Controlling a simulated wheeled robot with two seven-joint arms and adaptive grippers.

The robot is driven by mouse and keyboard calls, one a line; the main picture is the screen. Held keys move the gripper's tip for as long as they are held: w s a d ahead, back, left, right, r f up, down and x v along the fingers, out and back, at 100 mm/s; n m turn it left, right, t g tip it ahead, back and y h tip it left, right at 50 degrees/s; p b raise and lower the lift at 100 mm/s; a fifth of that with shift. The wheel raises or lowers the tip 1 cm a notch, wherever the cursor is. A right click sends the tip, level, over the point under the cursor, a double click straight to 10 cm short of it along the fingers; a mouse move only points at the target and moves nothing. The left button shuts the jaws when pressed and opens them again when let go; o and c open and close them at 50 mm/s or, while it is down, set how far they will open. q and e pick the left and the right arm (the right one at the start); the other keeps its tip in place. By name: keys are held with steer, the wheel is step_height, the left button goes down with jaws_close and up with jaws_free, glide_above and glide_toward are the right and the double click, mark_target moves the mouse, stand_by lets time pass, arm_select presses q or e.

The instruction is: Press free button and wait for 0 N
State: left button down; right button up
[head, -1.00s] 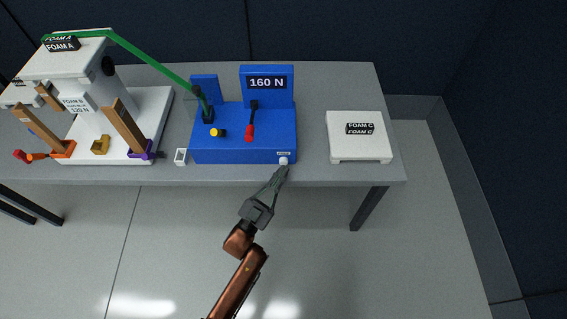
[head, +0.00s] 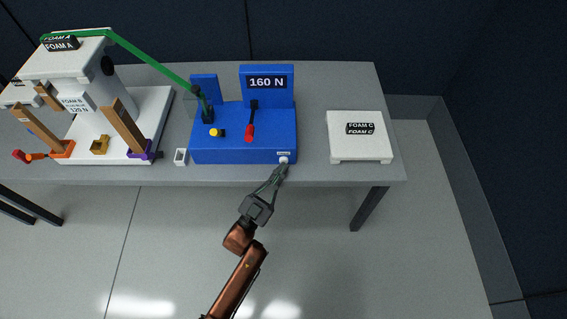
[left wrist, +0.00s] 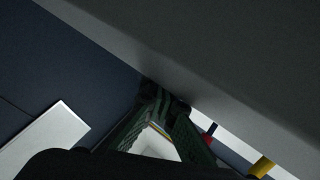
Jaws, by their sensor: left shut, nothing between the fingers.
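The blue unit (head: 225,150) stands on the table, and its display (head: 266,83) reads 160 N. A small white button (head: 284,160) with a tiny label above it is on the unit's front face, at the lower right. My left gripper (head: 283,168) is shut and empty, its fingertips at the button in the head view. Whether they touch or press it I cannot tell. In the left wrist view the dark green fingers (left wrist: 162,98) come together in front of a large grey surface. My right gripper is not in view.
A red-tipped lever (head: 250,132) and a yellow knob (head: 214,132) sit on the unit. A green arm (head: 150,63) reaches from it to the white foam rig (head: 125,90) at left. A white FOAM C block (head: 358,148) stands at right on the grey table (head: 330,85).

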arm_select(q)
steer(key=shift+w+r, duration=0.1)
steer(key=shift+w, duration=0.45)
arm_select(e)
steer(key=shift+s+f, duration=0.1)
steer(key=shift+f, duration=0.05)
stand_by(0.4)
arm_select(q)
steer(key=shift+s+a, duration=0.1)
steer(key=shift+s, duration=0.05)
steer(key=shift+s+p, duration=0.4)
steer(key=shift+s, duration=0.45)
steer(key=shift+s+f, duration=0.1)
steer(key=shift+f, duration=0.1)
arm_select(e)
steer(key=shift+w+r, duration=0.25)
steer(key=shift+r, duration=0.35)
arm_select(q)
steer(key=s+p, duration=0.3)
steer(key=s, duration=0.3)
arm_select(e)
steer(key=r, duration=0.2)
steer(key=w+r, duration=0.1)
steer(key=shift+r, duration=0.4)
